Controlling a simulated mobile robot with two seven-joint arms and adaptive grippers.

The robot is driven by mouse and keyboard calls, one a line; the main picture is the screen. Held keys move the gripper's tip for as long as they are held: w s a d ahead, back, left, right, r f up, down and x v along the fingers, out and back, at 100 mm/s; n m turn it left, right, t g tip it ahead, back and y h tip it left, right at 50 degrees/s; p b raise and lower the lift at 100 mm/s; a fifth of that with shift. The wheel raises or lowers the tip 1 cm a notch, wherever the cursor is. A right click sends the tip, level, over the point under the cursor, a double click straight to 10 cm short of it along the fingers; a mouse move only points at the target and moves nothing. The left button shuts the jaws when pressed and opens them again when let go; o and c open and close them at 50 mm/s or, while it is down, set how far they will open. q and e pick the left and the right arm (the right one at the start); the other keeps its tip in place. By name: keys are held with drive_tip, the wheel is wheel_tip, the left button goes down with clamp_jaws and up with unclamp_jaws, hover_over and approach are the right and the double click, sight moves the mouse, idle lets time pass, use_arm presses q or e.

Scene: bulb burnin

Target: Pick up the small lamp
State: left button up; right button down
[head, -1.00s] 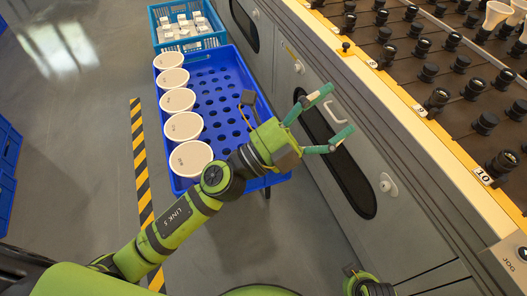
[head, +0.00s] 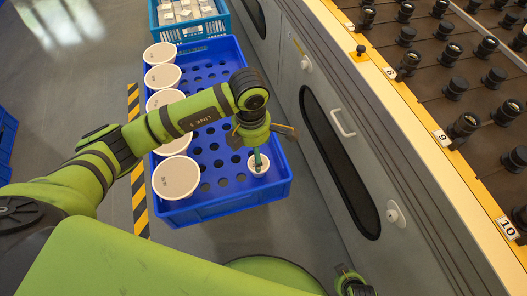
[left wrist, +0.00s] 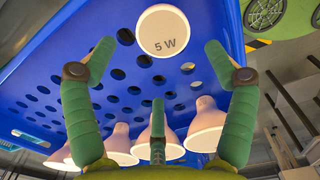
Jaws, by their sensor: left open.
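The small lamp (head: 258,164) is white and round and stands in the near right corner of the blue perforated tray (head: 225,205). In the left wrist view its face (left wrist: 163,30) reads "5 W". My left gripper (head: 256,158) points down right over it in the head view, with a green finger in front of the lamp. In the left wrist view the green fingers of the left gripper (left wrist: 159,50) are spread open and the lamp lies beyond and between their tips, not clasped. Of my right arm only a small part shows at the bottom edge; its fingers are not seen.
Several larger white lamps (head: 176,178) stand in a row along the tray's left side. A light blue crate (head: 196,29) with white items stands behind. The grey cabinet (head: 345,120) with a rack of black sockets (head: 455,88) runs along the right.

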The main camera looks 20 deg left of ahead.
sight(251, 166)
use_arm(q)
drive_tip(key=shift+s+f, duration=0.2)
drive_tip(key=shift+f, duration=0.35)
drive_tip(key=f, duration=0.2)
drive_tip(key=d+f, duration=0.1)
drive_tip(key=f, duration=0.1)
drive_tip(key=shift+f+b, duration=0.25)
drive_tip(key=shift+b, duration=0.05)
drive_tip(key=shift+f, duration=0.45)
drive_tip(key=c, duration=1.3)
